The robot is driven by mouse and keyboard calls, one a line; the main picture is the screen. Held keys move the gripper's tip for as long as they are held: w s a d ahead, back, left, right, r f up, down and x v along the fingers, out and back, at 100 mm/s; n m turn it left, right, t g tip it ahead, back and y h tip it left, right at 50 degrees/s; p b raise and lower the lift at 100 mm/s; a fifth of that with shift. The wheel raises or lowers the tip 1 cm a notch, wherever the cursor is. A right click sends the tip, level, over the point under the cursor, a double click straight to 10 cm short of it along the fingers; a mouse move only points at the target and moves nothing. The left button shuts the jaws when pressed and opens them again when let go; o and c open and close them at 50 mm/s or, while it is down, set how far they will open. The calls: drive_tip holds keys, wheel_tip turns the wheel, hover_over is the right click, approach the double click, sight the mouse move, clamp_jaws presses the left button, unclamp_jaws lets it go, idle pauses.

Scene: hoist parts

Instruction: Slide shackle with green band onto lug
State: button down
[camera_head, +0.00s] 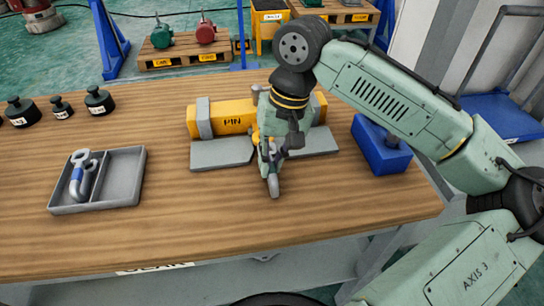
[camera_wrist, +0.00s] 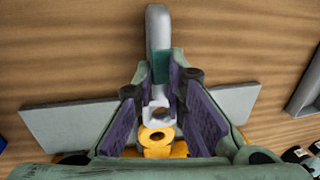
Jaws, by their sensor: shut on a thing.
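My gripper (camera_head: 268,160) is shut on a grey shackle (camera_head: 273,186) in front of the yellow beam. In the wrist view my gripper (camera_wrist: 161,92) has its purple-lined fingers on both sides of the shackle, and the green band (camera_wrist: 160,66) shows between the fingertips. The shackle's rounded bow (camera_wrist: 158,28) points away from the beam. Its eye end (camera_wrist: 156,111) is close to the yellow ring-shaped lug (camera_wrist: 157,136). I cannot tell whether the lug is between the two eyes. My gripper mostly hides the lug in the head view.
The yellow beam (camera_head: 233,116) marked PIN stands behind grey plates (camera_head: 221,153). A grey tray (camera_head: 121,178) at left holds a blue-banded shackle (camera_head: 79,178). Black weights (camera_head: 99,100) stand at back left. The front of the table is clear.

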drive_tip(key=shift+w, duration=0.1)
idle(0.3)
drive_tip(key=shift+w+a+p, duration=0.25)
drive_tip(key=shift+w+p, duration=0.15)
drive_tip(key=shift+w, duration=0.55)
drive_tip(key=shift+w+a+p, duration=0.2)
drive_tip(key=shift+w+p, duration=0.2)
drive_tip(key=shift+w, duration=0.5)
drive_tip(key=shift+w+a+p, duration=0.25)
drive_tip(key=shift+w+p, duration=0.15)
drive_tip(key=shift+w, duration=0.55)
drive_tip(key=c, duration=1.6)
unclamp_jaws()
drive_tip(key=shift+o, duration=0.2)
wheel_tip(320, 180, up, 12)
drive_tip(key=d, duration=0.2)
drive_tip(key=shift+w+d, duration=0.15)
drive_tip(key=shift+w, duration=0.25)
drive_tip(key=shift+f, duration=0.1)
